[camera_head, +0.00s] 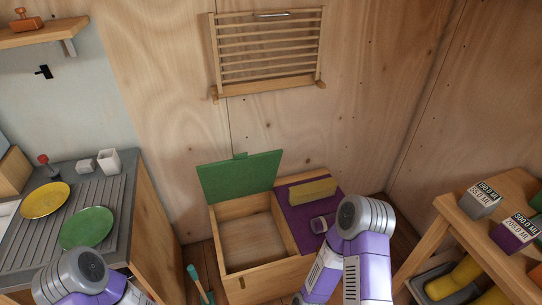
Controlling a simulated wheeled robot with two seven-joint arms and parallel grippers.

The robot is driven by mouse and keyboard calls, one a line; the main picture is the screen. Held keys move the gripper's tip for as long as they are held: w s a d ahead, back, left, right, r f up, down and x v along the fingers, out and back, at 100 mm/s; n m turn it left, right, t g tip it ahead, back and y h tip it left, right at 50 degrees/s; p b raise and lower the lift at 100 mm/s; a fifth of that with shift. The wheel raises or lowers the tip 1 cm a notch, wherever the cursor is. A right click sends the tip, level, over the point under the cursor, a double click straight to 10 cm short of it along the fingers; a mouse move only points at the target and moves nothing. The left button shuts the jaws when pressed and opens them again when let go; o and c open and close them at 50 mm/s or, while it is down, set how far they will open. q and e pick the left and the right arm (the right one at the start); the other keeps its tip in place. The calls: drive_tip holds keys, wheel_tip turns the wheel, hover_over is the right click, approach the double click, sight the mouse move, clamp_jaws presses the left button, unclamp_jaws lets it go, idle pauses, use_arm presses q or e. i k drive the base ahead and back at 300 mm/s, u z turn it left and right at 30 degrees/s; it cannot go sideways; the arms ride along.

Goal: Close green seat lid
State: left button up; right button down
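The green seat lid (240,177) stands open, tilted up at the back of a wooden seat box (264,267) against the plywood wall. The box's left compartment (253,241) is uncovered and looks empty. My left arm shows only as a purple and grey joint at the bottom left, and its gripper is out of view. My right arm rises in front of the box's right side, bends at a grey joint and goes back down. No fingers of my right gripper show. Neither arm is seen touching the lid.
The box's right half has a purple top (297,215) with a yellow block (312,191) and a small purple-and-white item (322,223). A counter with a yellow plate (45,200) and green plate (87,228) stands left. A wooden table (455,214) with labelled containers stands right. A teal-handled tool (194,275) is beside the box.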

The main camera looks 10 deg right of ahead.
sight(244, 175)
drive_tip(key=z, duration=1.05)
drive_tip(key=i, duration=0.85)
drive_tip(key=u, duration=0.55)
